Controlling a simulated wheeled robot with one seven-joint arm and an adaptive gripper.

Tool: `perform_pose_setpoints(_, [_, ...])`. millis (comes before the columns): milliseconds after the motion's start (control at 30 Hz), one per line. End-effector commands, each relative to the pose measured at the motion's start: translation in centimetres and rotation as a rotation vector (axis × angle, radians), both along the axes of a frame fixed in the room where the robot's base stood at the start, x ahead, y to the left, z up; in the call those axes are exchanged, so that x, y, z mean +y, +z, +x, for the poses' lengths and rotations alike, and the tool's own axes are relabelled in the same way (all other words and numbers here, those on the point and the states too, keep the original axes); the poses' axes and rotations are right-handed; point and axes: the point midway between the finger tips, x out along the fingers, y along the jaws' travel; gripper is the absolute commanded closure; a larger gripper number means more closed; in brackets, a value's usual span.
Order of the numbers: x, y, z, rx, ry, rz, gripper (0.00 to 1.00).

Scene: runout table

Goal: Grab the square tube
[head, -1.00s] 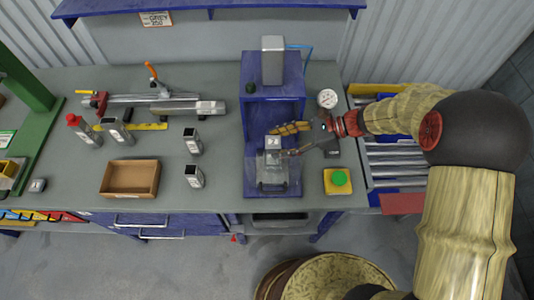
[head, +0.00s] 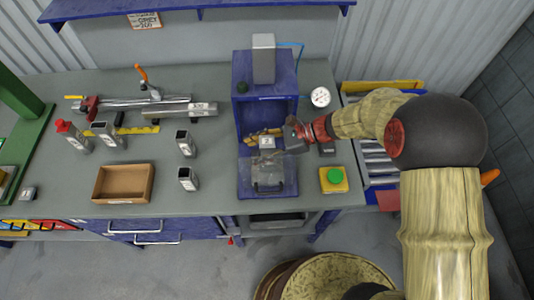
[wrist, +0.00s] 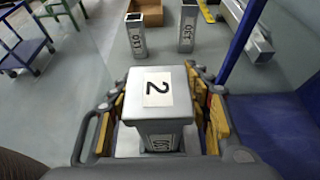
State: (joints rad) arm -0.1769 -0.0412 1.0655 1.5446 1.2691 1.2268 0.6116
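A grey metal square piece (wrist: 158,95) with a white "2" label on top stands upright in the wrist view. Its wider top sits above a narrower, labelled square body (wrist: 160,140). In the head view the "2" top (head: 267,143) shows inside the blue press frame (head: 243,125). My gripper (wrist: 162,112) is around this piece, with a yellow-padded finger on either side. Gaps show between the pads and the narrower body, so the fingers look open. In the head view my gripper (head: 268,138) is partly hidden behind the piece.
Several other labelled square tubes stand on the bench, including one (head: 185,143) and another (head: 188,179) left of the press. A cardboard box (head: 124,199), a green button on a yellow base (head: 334,179) and a round gauge (head: 320,97) are nearby. The bench front has free room.

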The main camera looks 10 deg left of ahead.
Motion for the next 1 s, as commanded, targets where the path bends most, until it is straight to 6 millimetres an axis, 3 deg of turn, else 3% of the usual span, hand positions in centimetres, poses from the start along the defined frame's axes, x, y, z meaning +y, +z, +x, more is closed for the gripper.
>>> perform_pose_setpoints(800, [-0.03,-0.02,-0.01,0.000,0.000,0.000,1.00])
perform_pose_setpoints(1000, [-0.03,-0.02,-0.01,0.000,0.000,0.000,1.00])
